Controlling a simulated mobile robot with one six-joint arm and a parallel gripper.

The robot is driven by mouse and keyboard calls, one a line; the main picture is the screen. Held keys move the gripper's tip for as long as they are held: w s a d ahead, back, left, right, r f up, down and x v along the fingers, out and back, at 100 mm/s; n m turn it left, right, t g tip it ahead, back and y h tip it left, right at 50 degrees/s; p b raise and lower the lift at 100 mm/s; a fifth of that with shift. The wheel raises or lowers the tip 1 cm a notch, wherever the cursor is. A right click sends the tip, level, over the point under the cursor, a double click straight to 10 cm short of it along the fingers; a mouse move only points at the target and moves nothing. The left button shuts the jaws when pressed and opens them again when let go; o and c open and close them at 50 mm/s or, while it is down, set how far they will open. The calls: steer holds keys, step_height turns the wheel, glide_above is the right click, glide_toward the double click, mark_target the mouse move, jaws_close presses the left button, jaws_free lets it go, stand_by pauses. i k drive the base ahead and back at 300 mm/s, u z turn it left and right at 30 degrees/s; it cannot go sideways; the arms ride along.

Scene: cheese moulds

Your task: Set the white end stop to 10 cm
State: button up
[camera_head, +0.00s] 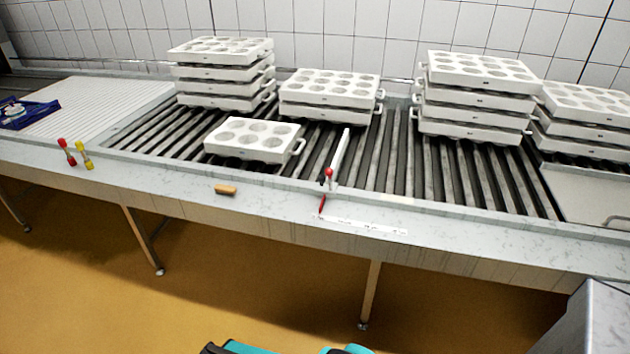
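The white end stop (341,152) is a thin upright white bar standing across the rollers near the middle of the conveyor. At its front end is a small clamp with a red knob (329,172). A red pointer (322,204) reaches down from it onto the front rail. A white scale strip (365,227) lies on the rail, and the pointer is near its left end. The scale's numbers are too small to read. My gripper is not clearly in view; only dark and teal parts, probably mine, show at the bottom edge.
A single white mould (253,139) lies on the rollers left of the stop. Stacks of moulds stand behind at left (222,72), middle (330,88) and right (477,95). A wooden piece (225,189) lies on the front rail. Red and yellow levers (76,153) stand at left.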

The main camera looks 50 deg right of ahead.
mark_target(322, 188)
steer(key=z, duration=0.05)
steer(key=i, duration=1)
steer(key=u, duration=0.15)
steer(key=k, duration=0.9)
steer(key=z, duration=0.2)
steer(key=i, duration=0.7)
steer(key=u, duration=0.05)
